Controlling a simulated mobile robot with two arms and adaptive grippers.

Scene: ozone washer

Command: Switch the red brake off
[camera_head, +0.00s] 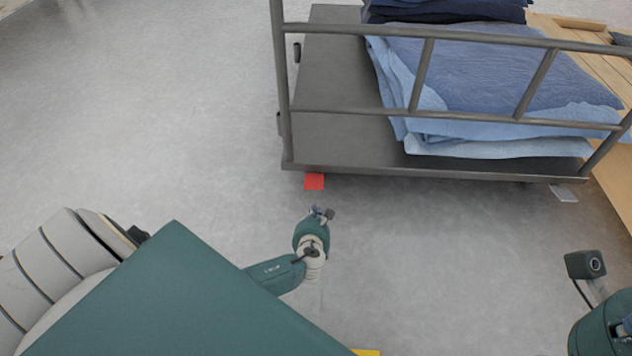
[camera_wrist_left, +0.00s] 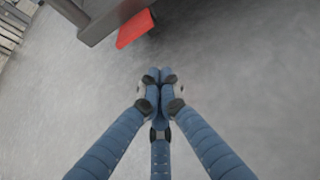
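The red brake (camera_head: 314,181) is a small flat pedal sticking out from under the front left corner of a dark grey cart (camera_head: 330,90). In the left wrist view the red brake (camera_wrist_left: 135,29) shows at the top, under the cart's corner (camera_wrist_left: 100,18). My left gripper (camera_head: 322,213) is a little in front of the brake and apart from it in the picture. In the left wrist view the left gripper's (camera_wrist_left: 160,77) blue fingers meet at their tips, with nothing between them. The right gripper's fingers are not visible; only part of my right arm shows at the lower right.
Folded blue cloths (camera_head: 490,70) lie on the cart behind its metal rail (camera_head: 350,110). A pale grey pedal (camera_head: 563,193) shows under the cart's right end. Wooden furniture (camera_head: 600,75) stands at the right. The floor left of the cart is clear.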

